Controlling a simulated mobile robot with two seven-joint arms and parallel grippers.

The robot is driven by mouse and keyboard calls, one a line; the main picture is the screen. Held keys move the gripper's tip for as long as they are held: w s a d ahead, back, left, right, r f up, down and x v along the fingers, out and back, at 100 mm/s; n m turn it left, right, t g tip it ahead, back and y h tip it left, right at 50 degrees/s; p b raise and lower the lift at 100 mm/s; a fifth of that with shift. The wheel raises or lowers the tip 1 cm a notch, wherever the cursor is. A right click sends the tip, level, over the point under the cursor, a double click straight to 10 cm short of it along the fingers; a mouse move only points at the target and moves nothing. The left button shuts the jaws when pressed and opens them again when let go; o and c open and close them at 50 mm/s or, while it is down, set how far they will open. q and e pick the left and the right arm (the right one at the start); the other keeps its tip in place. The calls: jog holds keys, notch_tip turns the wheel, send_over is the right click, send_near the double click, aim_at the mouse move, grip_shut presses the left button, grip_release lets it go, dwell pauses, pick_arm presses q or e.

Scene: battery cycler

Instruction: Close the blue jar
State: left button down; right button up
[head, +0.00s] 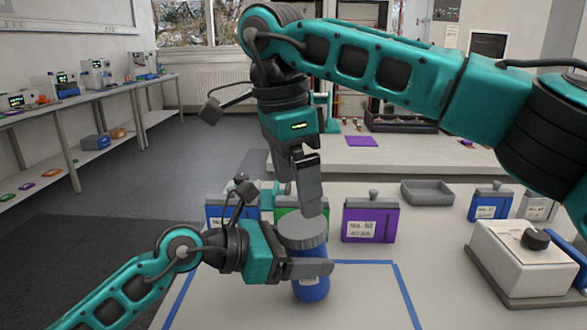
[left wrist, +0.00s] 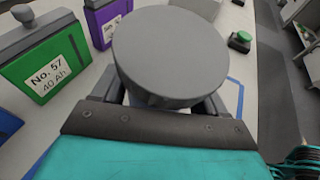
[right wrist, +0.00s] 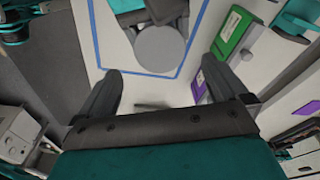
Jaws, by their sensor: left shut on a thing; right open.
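The blue jar (head: 311,284) stands upright in the head view, near the front of the table. A round grey lid (head: 302,232) is on top of it; I cannot tell whether it is fully seated. The lid (left wrist: 170,55) hides most of the jar in the left wrist view. My left gripper (head: 312,268) is shut on the jar's body, just below the lid. My right gripper (head: 308,200) points down, open and empty, above and apart from the lid. In the right wrist view the lid (right wrist: 160,50) lies ahead, between the open fingertips.
Behind the jar stand a blue battery (head: 230,213), a green battery (head: 290,213) and a purple battery (head: 370,220). Another blue one (head: 490,204) is further right. A white box with a black knob (head: 525,262) and a grey tray (head: 427,192) stand right. Blue tape (head: 405,290) outlines the front area.

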aim_at(301, 224)
jog(key=f, duration=0.4)
jog(key=d+f, duration=0.1)
jog(key=f, duration=0.1)
jog(key=shift+w+f, duration=0.15)
jog(key=shift+f, duration=0.1)
jog(key=shift+c, duration=0.3)
jog(key=c, duration=1)
jog(key=m, duration=0.6)
jog(key=shift+m, duration=0.3)
jog(key=o, duration=1.1)
jog(key=shift+a, duration=0.1)
jog(key=shift+c, duration=0.2)
